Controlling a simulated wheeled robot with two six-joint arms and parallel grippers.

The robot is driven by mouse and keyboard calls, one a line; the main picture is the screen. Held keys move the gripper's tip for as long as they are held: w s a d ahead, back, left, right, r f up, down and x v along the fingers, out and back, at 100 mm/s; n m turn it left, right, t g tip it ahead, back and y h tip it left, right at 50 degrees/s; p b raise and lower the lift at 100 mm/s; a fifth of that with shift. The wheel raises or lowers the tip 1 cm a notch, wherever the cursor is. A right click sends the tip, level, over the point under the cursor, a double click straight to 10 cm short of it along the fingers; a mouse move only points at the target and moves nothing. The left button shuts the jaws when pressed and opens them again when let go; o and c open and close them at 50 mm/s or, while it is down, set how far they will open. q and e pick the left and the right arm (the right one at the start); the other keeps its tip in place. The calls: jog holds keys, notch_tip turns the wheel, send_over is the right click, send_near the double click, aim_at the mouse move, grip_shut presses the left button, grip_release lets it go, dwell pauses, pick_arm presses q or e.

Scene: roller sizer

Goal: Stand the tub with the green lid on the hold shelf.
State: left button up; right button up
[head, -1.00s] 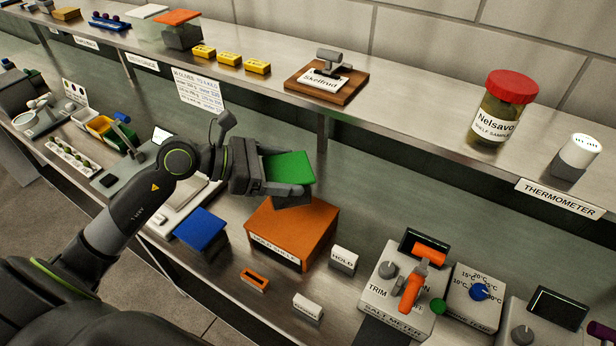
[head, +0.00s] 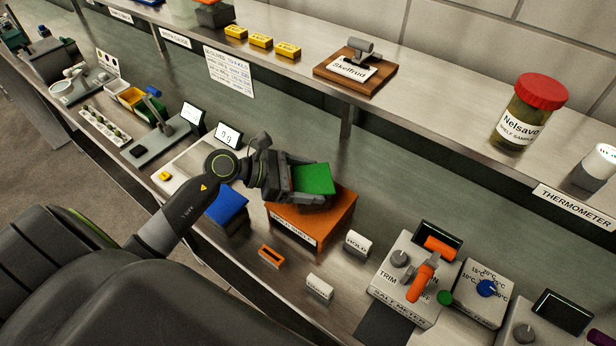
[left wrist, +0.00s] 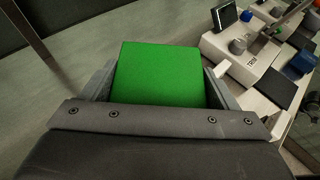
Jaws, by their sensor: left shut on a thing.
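The tub with the green lid (head: 313,179) is held in my left gripper (head: 306,186) over the orange hold shelf (head: 338,216), a low block with a white label on its front. In the left wrist view the green lid (left wrist: 158,75) sits between the two fingers, which are shut on the tub. The tub's body is mostly hidden by the gripper. I cannot tell whether its base touches the shelf top. My right gripper is not in view.
A tub with a blue lid (head: 227,206) stands left of the hold shelf. A HOLD block (head: 357,244), an orange-and-black piece (head: 271,256) and a small white block (head: 319,287) lie in front. The salt meter (head: 408,285) is to the right. The upper shelf overhangs behind.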

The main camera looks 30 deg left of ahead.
pick_arm(q)
jog(key=o, duration=0.6)
jog(key=shift+f, duration=0.15)
jog(key=o, duration=0.4)
jog(key=shift+s+a+r+b, duration=0.2)
jog(key=shift+a+r+b, duration=0.1)
jog(key=shift+a, duration=0.1)
jog(key=b+v, duration=0.3)
jog(key=v, duration=0.8)
jog(key=shift+r, duration=0.1)
